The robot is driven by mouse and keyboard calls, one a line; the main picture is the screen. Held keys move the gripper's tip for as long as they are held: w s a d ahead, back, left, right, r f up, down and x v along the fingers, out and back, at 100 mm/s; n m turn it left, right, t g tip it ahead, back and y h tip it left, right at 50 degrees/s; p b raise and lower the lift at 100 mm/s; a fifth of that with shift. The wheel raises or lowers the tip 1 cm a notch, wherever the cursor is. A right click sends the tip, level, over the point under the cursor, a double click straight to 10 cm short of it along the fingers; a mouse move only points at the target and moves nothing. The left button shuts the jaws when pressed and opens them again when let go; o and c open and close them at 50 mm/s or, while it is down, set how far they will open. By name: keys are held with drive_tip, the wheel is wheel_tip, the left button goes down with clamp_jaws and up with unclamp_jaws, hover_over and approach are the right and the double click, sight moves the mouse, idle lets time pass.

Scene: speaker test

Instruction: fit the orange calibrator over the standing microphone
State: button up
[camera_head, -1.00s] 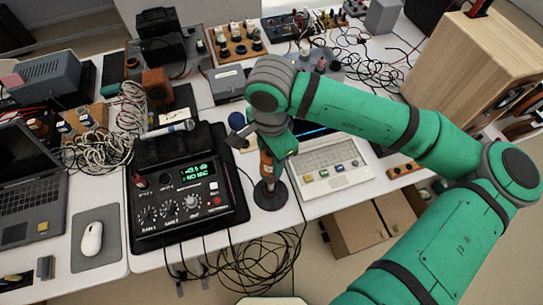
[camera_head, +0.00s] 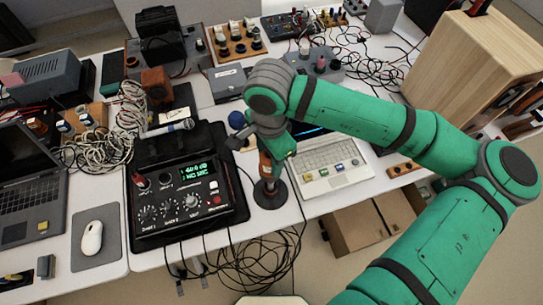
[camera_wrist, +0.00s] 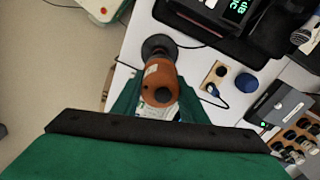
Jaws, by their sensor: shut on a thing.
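The orange calibrator (camera_head: 266,163) is held in my gripper (camera_head: 273,152), above a round black base (camera_head: 270,194) on the white table. In the wrist view the orange calibrator (camera_wrist: 161,76) sits between the green fingers of my gripper (camera_wrist: 159,88), which are shut on it. The round black base (camera_wrist: 158,46) shows just past its far end. The calibrator looks about upright and in line with the base. The standing microphone is hidden behind or under the calibrator, so I cannot tell how far one is over the other.
A black meter box (camera_head: 187,192) with a lit green display stands close on the left. An open laptop (camera_head: 331,166) is close on the right. Cables (camera_head: 255,257) hang off the front table edge. A blue ball-shaped thing (camera_head: 237,119) stands behind the gripper.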

drive_tip(key=o, duration=1.3)
drive_tip(key=shift+d, duration=0.1)
wheel_tip(320, 180, up, 11)
drive_tip(key=shift+f, duration=0.1)
